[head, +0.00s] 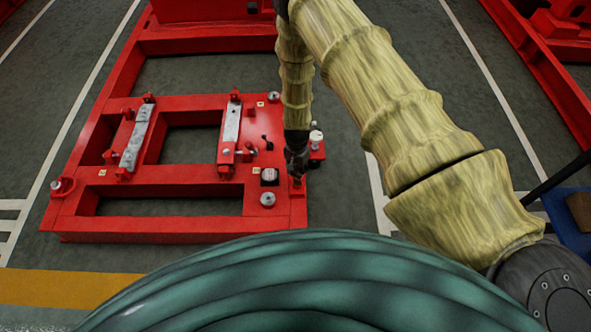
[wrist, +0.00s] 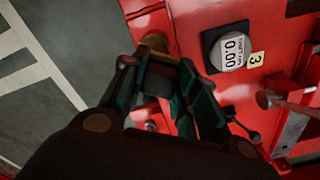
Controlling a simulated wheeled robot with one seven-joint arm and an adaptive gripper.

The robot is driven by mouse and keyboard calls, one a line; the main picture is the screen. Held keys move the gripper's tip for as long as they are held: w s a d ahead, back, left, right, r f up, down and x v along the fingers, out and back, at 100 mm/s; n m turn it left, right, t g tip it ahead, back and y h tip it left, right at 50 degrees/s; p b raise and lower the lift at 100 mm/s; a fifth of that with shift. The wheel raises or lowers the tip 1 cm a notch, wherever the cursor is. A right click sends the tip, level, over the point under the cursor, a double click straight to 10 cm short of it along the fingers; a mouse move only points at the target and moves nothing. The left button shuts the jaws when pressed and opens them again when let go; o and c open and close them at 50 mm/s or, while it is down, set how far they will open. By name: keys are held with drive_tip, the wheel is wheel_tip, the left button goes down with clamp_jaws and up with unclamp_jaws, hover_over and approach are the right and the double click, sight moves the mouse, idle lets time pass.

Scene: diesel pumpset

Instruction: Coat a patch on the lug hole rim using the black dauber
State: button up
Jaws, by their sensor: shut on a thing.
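My gripper (head: 297,160) points down over the near right corner of the red frame (head: 150,222). In the wrist view my gripper (wrist: 160,78) has its dark and green fingers closed around a dark block, which seems to be the black dauber (wrist: 158,84); the fingers hide much of it. A brownish, brass-coloured round piece (wrist: 155,42) shows just beyond the fingertips, against the red surface. I cannot tell whether it is the lug hole rim or part of the dauber, nor whether it touches the dauber. No coated patch can be made out.
A small black lever-like part (head: 267,142) and a white-capped piece (head: 316,137) are close by. Two grey bars (head: 137,137) (head: 231,122) lie on the frame. Grey floor surrounds it.

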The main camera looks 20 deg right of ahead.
drive_tip(key=shift+r+p, duration=1.95)
drive_tip(key=shift+r, duration=1.1)
drive_tip(key=shift+w+f, duration=0.1)
drive_tip(key=shift+w+d+b, duration=0.2)
drive_tip(key=shift+w+b, duration=0.15)
drive_tip(key=shift+w, duration=0.2)
drive_tip(key=w+d+b, duration=0.3)
drive_tip(key=w+b, duration=0.1)
drive_tip(key=w, duration=0.6)
drive_tip(key=shift+w, duration=0.1)
